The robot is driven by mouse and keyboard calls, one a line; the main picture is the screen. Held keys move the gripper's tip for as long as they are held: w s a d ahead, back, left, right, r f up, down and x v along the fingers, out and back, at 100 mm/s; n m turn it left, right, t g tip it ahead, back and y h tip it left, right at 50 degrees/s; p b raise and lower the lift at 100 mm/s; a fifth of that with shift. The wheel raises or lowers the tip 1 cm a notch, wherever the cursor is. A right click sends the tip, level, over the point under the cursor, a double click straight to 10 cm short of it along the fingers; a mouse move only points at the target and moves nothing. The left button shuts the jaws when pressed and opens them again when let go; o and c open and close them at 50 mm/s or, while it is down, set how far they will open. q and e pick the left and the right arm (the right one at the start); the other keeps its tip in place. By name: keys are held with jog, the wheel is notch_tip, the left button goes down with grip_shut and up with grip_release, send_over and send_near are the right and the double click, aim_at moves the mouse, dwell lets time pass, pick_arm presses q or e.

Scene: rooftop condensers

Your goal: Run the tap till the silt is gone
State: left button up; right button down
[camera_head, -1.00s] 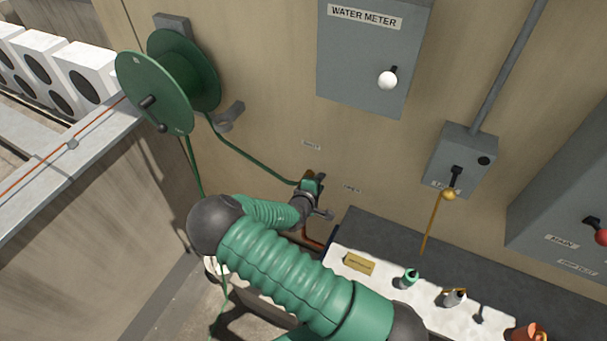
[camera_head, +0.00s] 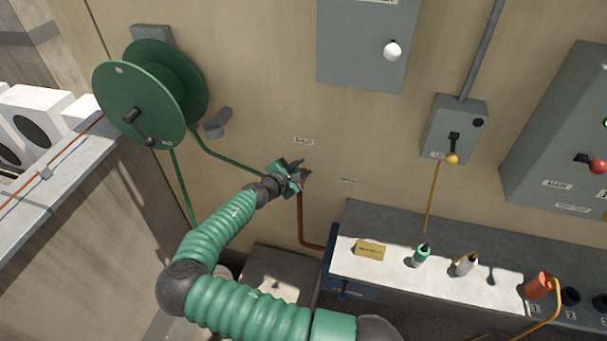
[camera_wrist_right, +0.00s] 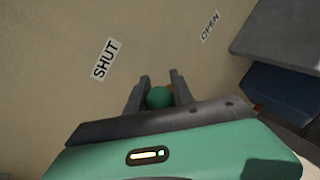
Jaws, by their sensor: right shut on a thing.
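My right gripper (camera_head: 300,170) is at the wall, at the top of a copper pipe (camera_head: 302,222). In the right wrist view its two fingers (camera_wrist_right: 156,92) stand either side of a round green knob (camera_wrist_right: 158,97), apparently the tap's handle, and are shut on it. A SHUT label (camera_wrist_right: 104,59) is to the left of the fingers and an OPEN label (camera_wrist_right: 209,27) to the upper right. A green hose (camera_head: 228,158) runs from the reel (camera_head: 140,95) to behind my gripper. The tap body is mostly hidden. I see no water or silt. My left gripper is out of view.
A bench (camera_head: 390,222) stands right of the pipe, with a yellow tag (camera_head: 370,249), a green-topped bottle (camera_head: 422,256) and an orange cup-like piece (camera_head: 537,286). Grey wall boxes (camera_head: 366,45) hang above. A parapet (camera_head: 60,170) is at the left.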

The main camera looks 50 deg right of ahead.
jog(key=shift+a+f, duration=0.15)
jog(key=shift+f, duration=0.1)
jog(key=c, duration=1.3)
grip_release()
jog(key=shift+o, duration=1)
jog(key=shift+w+a+r, duration=0.1)
jog(key=shift+a, duration=0.05)
jog(key=shift+a+r, duration=0.1)
